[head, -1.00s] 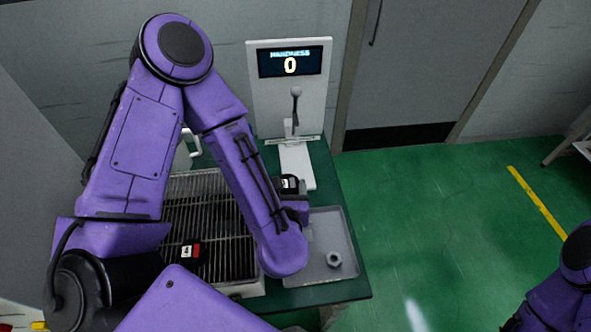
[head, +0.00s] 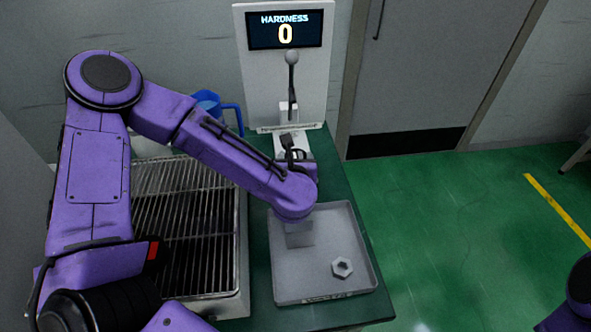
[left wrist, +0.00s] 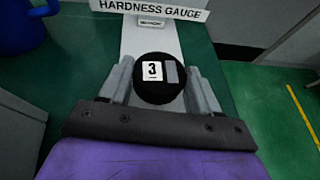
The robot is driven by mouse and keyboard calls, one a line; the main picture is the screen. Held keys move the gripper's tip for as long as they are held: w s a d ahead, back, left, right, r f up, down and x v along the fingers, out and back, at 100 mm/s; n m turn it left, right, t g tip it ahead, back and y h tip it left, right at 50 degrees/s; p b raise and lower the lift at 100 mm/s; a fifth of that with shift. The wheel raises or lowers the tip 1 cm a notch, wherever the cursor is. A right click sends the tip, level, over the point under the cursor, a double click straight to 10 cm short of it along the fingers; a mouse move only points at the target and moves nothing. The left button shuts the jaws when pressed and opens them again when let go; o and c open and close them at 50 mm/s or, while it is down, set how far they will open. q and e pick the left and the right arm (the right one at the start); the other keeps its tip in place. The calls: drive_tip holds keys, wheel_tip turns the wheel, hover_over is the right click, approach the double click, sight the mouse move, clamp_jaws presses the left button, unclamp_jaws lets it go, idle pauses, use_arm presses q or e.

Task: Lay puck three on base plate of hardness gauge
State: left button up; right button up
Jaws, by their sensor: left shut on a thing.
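Puck three (left wrist: 158,78) is a round black disc with a white "3" label and a grey patch beside it. My left gripper (head: 292,150) is shut on it, with a finger on either side in the left wrist view. The hardness gauge (head: 285,75) stands at the back with its screen reading 0. Its white base plate (head: 290,138) reaches forward, and it also shows in the left wrist view (left wrist: 150,38). The puck appears over the near end of the plate; I cannot tell whether they touch. My right gripper is out of view.
A metal grill rack (head: 190,225) stands left, with a black and red item (head: 152,250) partly behind my arm. A grey tray (head: 290,285) holds a hex nut (head: 342,268). A blue jug (head: 230,115) stands behind my left arm. Green tabletop (head: 335,180) is clear right of the gauge.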

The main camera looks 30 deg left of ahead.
use_arm(q)
drive_tip(key=shift+f, duration=0.8)
drive_tip(key=shift+w, duration=0.15)
drive_tip(key=shift+f, duration=0.15)
drive_tip(key=o, duration=1.1)
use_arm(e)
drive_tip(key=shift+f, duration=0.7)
